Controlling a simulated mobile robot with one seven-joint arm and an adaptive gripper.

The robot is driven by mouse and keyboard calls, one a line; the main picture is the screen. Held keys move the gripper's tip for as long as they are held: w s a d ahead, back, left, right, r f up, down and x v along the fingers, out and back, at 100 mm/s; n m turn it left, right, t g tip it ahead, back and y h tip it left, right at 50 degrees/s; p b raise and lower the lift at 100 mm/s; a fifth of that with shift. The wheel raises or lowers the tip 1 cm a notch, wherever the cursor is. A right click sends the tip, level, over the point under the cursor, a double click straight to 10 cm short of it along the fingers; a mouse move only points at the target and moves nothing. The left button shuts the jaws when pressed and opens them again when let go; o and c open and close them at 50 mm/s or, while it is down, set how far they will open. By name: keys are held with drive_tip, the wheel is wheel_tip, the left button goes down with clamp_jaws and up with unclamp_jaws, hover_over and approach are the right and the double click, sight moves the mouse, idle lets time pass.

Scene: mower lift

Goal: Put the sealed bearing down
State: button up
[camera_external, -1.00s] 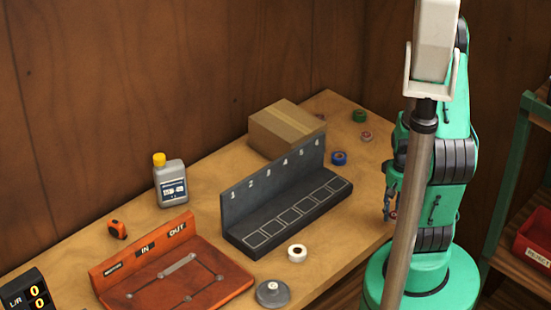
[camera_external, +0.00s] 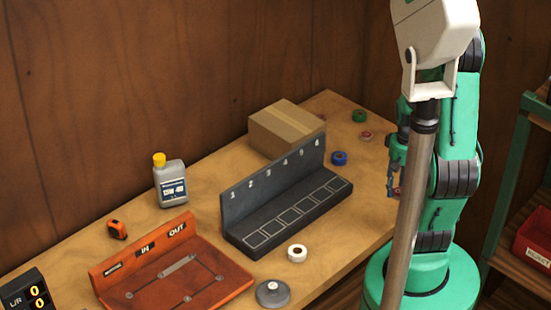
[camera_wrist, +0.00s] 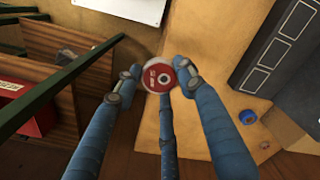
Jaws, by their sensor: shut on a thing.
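The sealed bearing (camera_wrist: 158,76) is a disc with a red face and a pale rim, and it sits between my fingertips in the wrist view. My gripper (camera_wrist: 157,80) is shut on it, with a blue finger on each side. In the external view my gripper (camera_external: 392,185) hangs at the right edge of the workbench (camera_external: 367,215). Only a small reddish part of the bearing (camera_external: 397,191) shows there, partly hidden by my arm. The wrist view shows the bench edge and darker floor beneath my gripper.
A dark rack (camera_external: 290,214) numbered 1 to 6 has empty outlined slots. Blue (camera_external: 339,158), green (camera_external: 359,116) and white (camera_external: 297,253) rings lie around it. A cardboard box (camera_external: 287,127) stands behind. A red reject bin (camera_external: 537,236) is on the right-hand shelf.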

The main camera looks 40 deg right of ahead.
wheel_tip(320, 180, up, 8)
drive_tip(key=w+d+r+n+p, duration=0.2)
drive_tip(key=w+n, duration=0.1)
drive_tip(key=w, duration=0.4)
drive_tip(key=w+d+r+n+p, duration=0.2)
drive_tip(key=w+p, duration=0.1)
drive_tip(key=w, duration=0.5)
drive_tip(key=w+a+f+n+p, duration=0.15)
drive_tip(key=w+n+p, duration=0.3)
drive_tip(key=w, duration=0.95)
drive_tip(key=w+a+f+n+p, duration=0.15)
drive_tip(key=w+n+p, duration=0.35)
drive_tip(key=w, duration=0.9)
drive_tip(key=shift+n, duration=0.45)
drive_tip(key=f+b, duration=0.1)
drive_tip(key=f, duration=0.4)
drive_tip(key=shift+w+d+f+b, duration=0.1)
drive_tip(key=shift+w+f+b, duration=0.1)
drive_tip(key=shift+f+b, duration=0.15)
drive_tip(key=p, duration=0.2)
hover_over(279, 115)
drive_tip(key=shift+w+f, duration=0.1)
drive_tip(key=shift+f, duration=0.7)
